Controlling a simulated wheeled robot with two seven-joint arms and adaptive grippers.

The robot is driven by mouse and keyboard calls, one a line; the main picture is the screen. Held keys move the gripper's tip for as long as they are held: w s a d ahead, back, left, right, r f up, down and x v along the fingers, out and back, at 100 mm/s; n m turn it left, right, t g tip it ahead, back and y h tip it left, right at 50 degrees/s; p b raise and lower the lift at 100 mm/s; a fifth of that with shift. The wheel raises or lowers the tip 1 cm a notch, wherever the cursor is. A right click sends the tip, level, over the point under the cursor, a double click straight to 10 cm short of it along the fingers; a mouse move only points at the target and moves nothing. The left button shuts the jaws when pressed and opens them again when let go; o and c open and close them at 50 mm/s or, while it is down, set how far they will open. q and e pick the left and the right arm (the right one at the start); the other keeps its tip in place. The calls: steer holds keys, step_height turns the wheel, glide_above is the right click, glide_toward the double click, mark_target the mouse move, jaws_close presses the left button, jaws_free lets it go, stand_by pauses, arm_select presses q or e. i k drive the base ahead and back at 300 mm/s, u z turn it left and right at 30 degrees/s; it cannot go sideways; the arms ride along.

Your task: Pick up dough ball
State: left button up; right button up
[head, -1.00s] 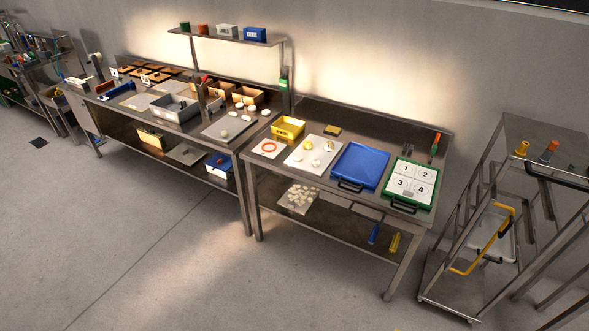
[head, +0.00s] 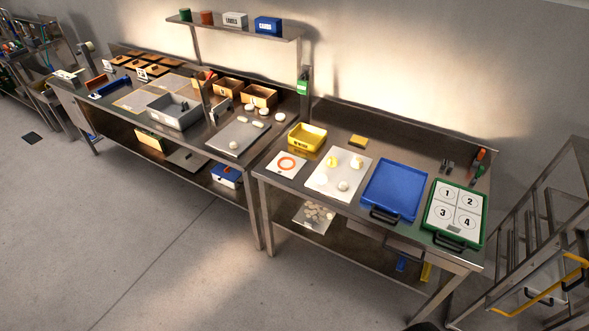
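Several dough balls sit on a white board (head: 352,184) on the right steel table. Two look yellowish, one (head: 333,161) and another (head: 357,163) near the board's far side. Two look whiter, one (head: 321,179) at the left and one (head: 343,186) at the near side. More pale round pieces (head: 264,112) lie on the left table, and one (head: 233,145) rests on a grey tray (head: 248,140). Neither of my grippers is in view.
A yellow bin (head: 307,137), a card with an orange ring (head: 287,163), a blue tray (head: 394,190) and a green-framed board numbered 1 to 4 (head: 457,212) are on the right table. A steel rack (head: 540,240) stands at the right. Floor in front is clear.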

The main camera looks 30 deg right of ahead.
mark_target(344, 186)
steer(key=u, duration=0.15)
steer(key=i, duration=1.35)
steer(key=z, duration=0.6)
steer(key=i, duration=0.85)
steer(key=z, duration=0.9)
